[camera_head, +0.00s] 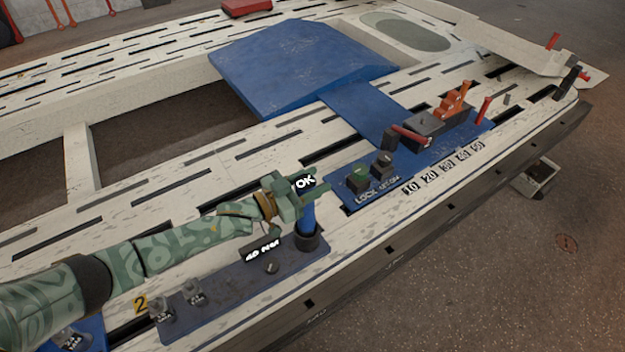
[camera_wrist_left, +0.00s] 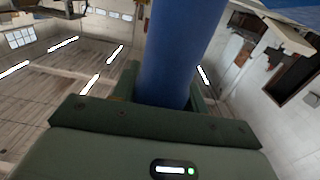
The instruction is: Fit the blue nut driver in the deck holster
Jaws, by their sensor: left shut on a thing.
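The blue nut driver (camera_head: 308,218) stands roughly upright in the head view, with its lower end at the dark round deck holster (camera_head: 307,240). I cannot tell how deep it sits in the holster. My left gripper (camera_head: 300,196) is shut on the driver, above the holster. In the left wrist view the driver (camera_wrist_left: 180,50) is a thick blue cylinder between the fingers of my left gripper (camera_wrist_left: 160,90). A black "OK" label (camera_head: 305,181) shows at the gripper. My right gripper is not in view.
The holster is on a dark blue-grey plate (camera_head: 225,312) with a black label (camera_head: 262,250) and a small knob (camera_head: 271,267). To the right, a blue panel (camera_head: 350,198) bears switches and red levers.

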